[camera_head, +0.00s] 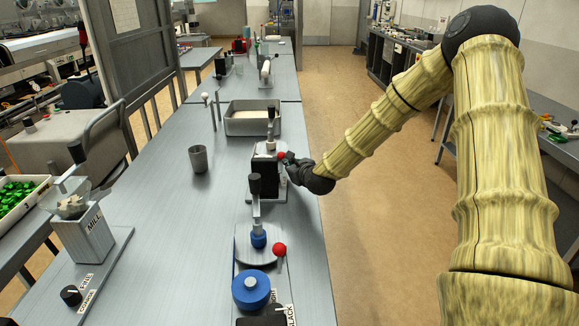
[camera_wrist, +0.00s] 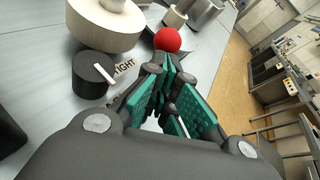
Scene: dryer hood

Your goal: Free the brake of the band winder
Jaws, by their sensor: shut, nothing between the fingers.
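A winder stands on the bench beside my gripper (camera_head: 287,160), with a red ball knob (camera_head: 281,155) at its right side. In the wrist view this red ball (camera_wrist: 167,39) lies just beyond the fingertips of my gripper (camera_wrist: 165,68). My gripper is shut and empty; I cannot tell whether it touches the ball. Close by are a cream spool (camera_wrist: 105,20) and a black dial (camera_wrist: 90,73) with a white pointer, beside a label partly reading "IGHT". A similar nearer unit has a blue spool (camera_head: 251,288), a red ball (camera_head: 279,250) and a "SLACK" label. Which unit is the band winder is not marked.
A mill (camera_head: 85,232) stands at the left front. A grey cup (camera_head: 198,158) and a tray (camera_head: 252,120) stand on the bench (camera_head: 160,215). Upright posts rise from both winders. The floor aisle (camera_head: 370,240) at the right is clear.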

